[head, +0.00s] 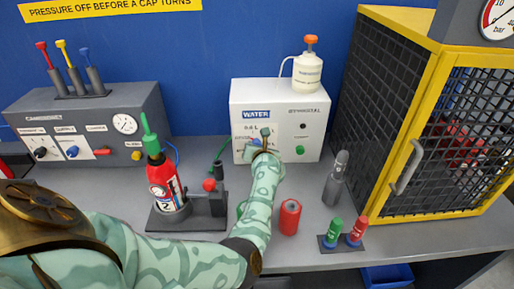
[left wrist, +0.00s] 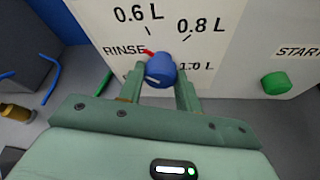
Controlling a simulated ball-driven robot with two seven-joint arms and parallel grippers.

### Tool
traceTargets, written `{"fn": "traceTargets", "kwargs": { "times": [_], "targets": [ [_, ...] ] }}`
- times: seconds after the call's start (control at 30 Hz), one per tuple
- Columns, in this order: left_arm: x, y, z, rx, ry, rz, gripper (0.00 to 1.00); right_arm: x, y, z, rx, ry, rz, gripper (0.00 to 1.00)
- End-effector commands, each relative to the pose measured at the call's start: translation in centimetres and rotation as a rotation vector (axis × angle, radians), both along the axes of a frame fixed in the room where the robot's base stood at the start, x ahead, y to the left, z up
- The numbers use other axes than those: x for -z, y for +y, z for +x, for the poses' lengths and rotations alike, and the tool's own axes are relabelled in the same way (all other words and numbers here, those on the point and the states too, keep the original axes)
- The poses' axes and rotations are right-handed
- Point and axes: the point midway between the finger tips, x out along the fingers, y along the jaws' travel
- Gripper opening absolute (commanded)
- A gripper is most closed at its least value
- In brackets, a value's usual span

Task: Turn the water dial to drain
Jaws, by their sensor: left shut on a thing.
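The water dial (left wrist: 160,70) is a blue round knob on the white water box (head: 309,112). In the left wrist view, 0.6 L, 0.8 L, 1.0 L and RINSE are printed around it. A small red mark shows at its upper left, near the end of RINSE; a pale mark is on its lower left. Another label at the lower left is mostly hidden by a finger, so I cannot read it. My left gripper (left wrist: 162,84) is shut on the dial, one finger on each side. In the head view, my left gripper (head: 263,146) covers most of the dial. My right gripper is not in view.
A green button (left wrist: 276,83) marked START is right of the dial. A red extinguisher (head: 163,182) in a stand and a red can (head: 289,217) flank my left forearm. A grey nozzle-like piece (head: 336,180) and a yellow-framed mesh cage (head: 398,215) are to the right.

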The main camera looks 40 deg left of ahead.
Motion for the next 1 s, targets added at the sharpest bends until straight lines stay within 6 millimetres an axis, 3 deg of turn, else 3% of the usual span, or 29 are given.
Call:
{"fn": "traceTargets", "kwargs": {
  "times": [0.5, 0.53, 0.6, 1.0],
  "targets": [
    [-0.06, 0.11, -0.01, -0.001, -0.002, 0.001, 0.11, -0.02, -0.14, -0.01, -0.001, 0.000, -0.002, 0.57],
    [-0.06, 0.11, -0.01, -0.001, -0.002, 0.001, 0.37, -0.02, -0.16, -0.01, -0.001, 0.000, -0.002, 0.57],
    [-0.05, 0.10, 0.00, -0.001, -0.001, 0.000, 0.55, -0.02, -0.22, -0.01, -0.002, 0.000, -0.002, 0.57],
    [-0.39, -0.40, 0.16, 0.000, -0.001, -0.002, 0.55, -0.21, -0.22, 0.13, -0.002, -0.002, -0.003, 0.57]
  ]
}}
